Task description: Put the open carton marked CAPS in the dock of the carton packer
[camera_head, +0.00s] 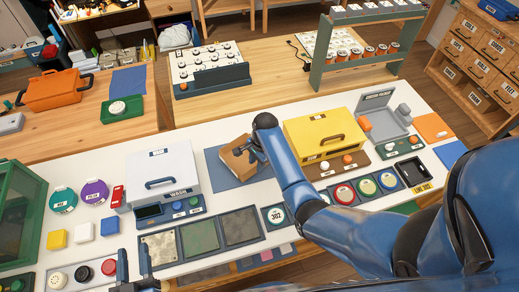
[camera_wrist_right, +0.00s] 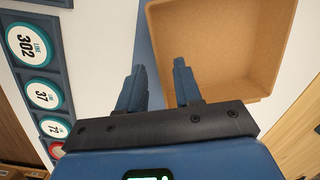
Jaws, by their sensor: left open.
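The open brown carton (camera_head: 238,160) stands on a blue mat on the white bench, mid-view; its marking is not readable. My right gripper (camera_head: 258,150) is at its right side. In the right wrist view, the right gripper (camera_wrist_right: 160,85) is open, with the near wall of the empty carton (camera_wrist_right: 225,45) appearing to lie between its fingers; contact is unclear. The grey carton packer (camera_head: 384,118) with its open dock is to the right, beyond the yellow box. My left gripper (camera_head: 134,265) is open and empty at the lower left, near the dark panels.
A yellow box (camera_head: 322,135) stands between carton and packer. A white washer box (camera_head: 163,172) stands left of the blue mat (camera_head: 222,180). Round dial plates (camera_head: 366,187) line the front edge, partly behind my right arm. A green shelf (camera_head: 362,50) stands behind.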

